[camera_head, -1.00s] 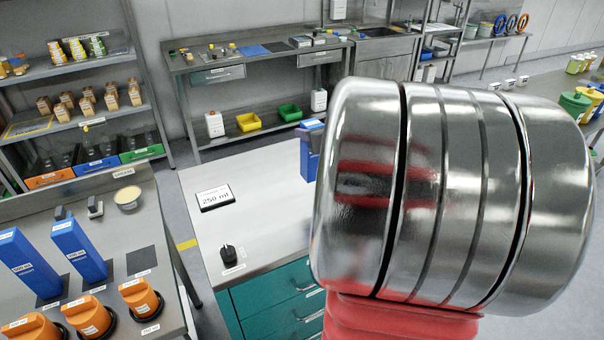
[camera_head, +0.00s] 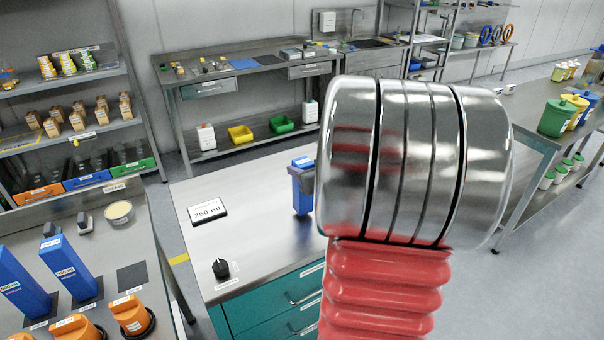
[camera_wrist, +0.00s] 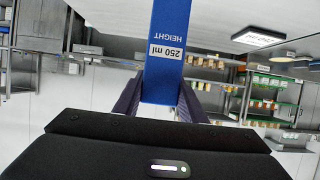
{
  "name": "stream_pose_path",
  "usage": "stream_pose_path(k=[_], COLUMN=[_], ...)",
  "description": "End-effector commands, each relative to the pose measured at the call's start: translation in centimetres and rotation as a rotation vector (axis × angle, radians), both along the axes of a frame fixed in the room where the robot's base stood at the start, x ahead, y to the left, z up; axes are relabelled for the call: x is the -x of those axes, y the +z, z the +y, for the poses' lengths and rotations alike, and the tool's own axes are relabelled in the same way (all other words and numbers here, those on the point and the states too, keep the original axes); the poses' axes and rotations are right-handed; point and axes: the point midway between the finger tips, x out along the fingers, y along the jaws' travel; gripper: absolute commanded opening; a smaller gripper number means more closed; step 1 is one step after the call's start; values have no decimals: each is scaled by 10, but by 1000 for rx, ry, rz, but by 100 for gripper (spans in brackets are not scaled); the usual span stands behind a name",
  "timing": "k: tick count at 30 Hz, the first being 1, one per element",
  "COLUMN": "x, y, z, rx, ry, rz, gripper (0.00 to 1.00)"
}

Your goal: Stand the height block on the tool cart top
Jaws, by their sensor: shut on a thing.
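The blue height block (camera_head: 302,196) is upright in my gripper (camera_head: 301,170), over the grey top of the teal-drawered tool cart (camera_head: 255,190). Its lower end is at or just above that top; I cannot tell if it touches. In the wrist view the block (camera_wrist: 168,42) stands between both fingers (camera_wrist: 158,100), its "250 ml HEIGHT" label upside down. My arm's metal wrist hides the right part of the cart top in the head view.
On the cart top are a "250 ml" sign (camera_head: 207,210) and a black knob (camera_head: 221,268). The left bench has two more blue blocks (camera_head: 72,268), a dark empty square (camera_head: 131,277) and orange-topped parts (camera_head: 131,314). Cart top between sign and block is clear.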

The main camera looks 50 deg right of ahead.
Motion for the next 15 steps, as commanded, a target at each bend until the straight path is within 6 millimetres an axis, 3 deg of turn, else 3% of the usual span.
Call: stream_pose_path(k=[4, 15], x=[0, 0], y=[-13, -15], z=[0, -1], rx=[-1, 1], ry=[-1, -2], rz=[0, 0], gripper=[0, 0])
